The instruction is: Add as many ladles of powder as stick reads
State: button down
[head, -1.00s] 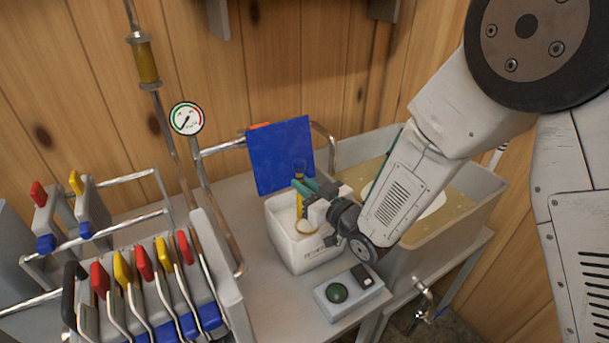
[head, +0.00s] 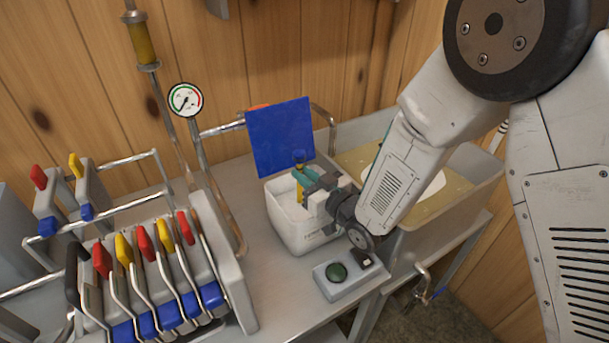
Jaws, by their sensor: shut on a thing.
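My gripper (head: 312,182) is over the white tub (head: 297,238) on the metal bench. It is shut on a yellow-handled ladle (head: 300,190) with a dark blue top end. The ladle stands about upright, and its lower end is inside the tub, hidden by my gripper and the tub's front wall. White powder (head: 283,190) shows inside the tub. The open pan (head: 470,205) to the right holds a yellowish liquid, partly hidden behind my arm. I cannot make out a measuring stick or its reading.
A blue panel (head: 281,138) stands right behind the tub. A box with a green button (head: 336,272) sits in front of it. A rack of red and yellow levers (head: 145,260) fills the left. A dial gauge (head: 185,100) stands behind. Bare bench (head: 262,290) lies between rack and box.

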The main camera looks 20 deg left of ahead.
notch_tip(320, 180, up, 16)
dwell(1.2)
dwell(1.2)
